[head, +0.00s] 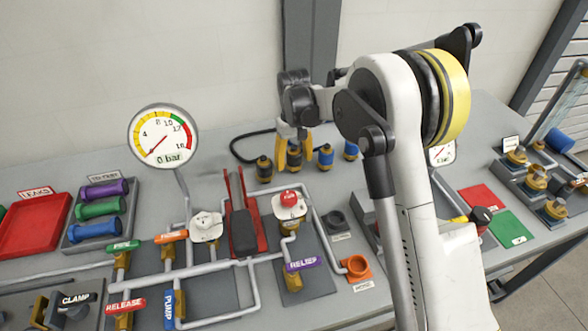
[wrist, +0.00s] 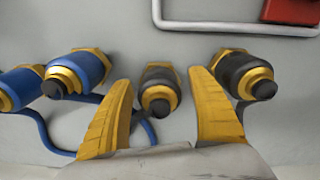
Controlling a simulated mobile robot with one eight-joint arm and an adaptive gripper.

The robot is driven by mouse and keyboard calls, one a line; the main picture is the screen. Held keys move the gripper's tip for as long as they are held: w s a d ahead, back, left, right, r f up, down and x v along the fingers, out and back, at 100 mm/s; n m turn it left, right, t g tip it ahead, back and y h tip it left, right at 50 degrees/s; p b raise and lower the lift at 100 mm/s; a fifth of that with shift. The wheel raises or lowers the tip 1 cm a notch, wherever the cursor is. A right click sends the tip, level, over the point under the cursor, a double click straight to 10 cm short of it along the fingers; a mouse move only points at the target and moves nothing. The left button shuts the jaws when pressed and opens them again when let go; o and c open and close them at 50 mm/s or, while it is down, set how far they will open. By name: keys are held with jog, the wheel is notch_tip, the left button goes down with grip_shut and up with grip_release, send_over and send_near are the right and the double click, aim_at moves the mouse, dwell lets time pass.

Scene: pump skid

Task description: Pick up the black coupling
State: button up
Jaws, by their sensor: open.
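Two black couplings with brass ends stand in a row on the grey bench by the back wall. One black coupling (head: 295,161) is between my gripper's fingers, and it shows in the wrist view (wrist: 158,90) too. The other black coupling (head: 264,169) is to its left in the head view and at the right in the wrist view (wrist: 246,74), just beyond a finger. My gripper (head: 295,160) is open, with yellow fingers on either side of the middle black coupling; it also shows in the wrist view (wrist: 163,118). I cannot tell whether a finger touches it.
Two blue couplings (head: 326,157) (head: 351,150) stand to the right in the head view, with hoses behind the row.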

aim_at(294, 149)
jog(key=c, duration=1.4)
notch_tip(294, 149, up, 4)
jog(key=shift+r+p, duration=0.15)
jog(key=shift+p, duration=1.05)
jog(key=s+d+r+p, duration=0.1)
jog(key=d+r, duration=0.1)
jog(key=d, duration=0.1)
jog(key=s+d+r+p, duration=0.1)
jog(key=s+d+r, duration=0.1)
jog(key=d, duration=0.2)
jog(key=s+d+r+p, duration=0.1)
jog(key=d+r, duration=0.1)
jog(key=d, duration=0.1)
jog(key=shift+s+d+r, duration=0.3)
jog(key=shift+s+d, duration=0.05)
jog(key=shift+s, duration=0.05)
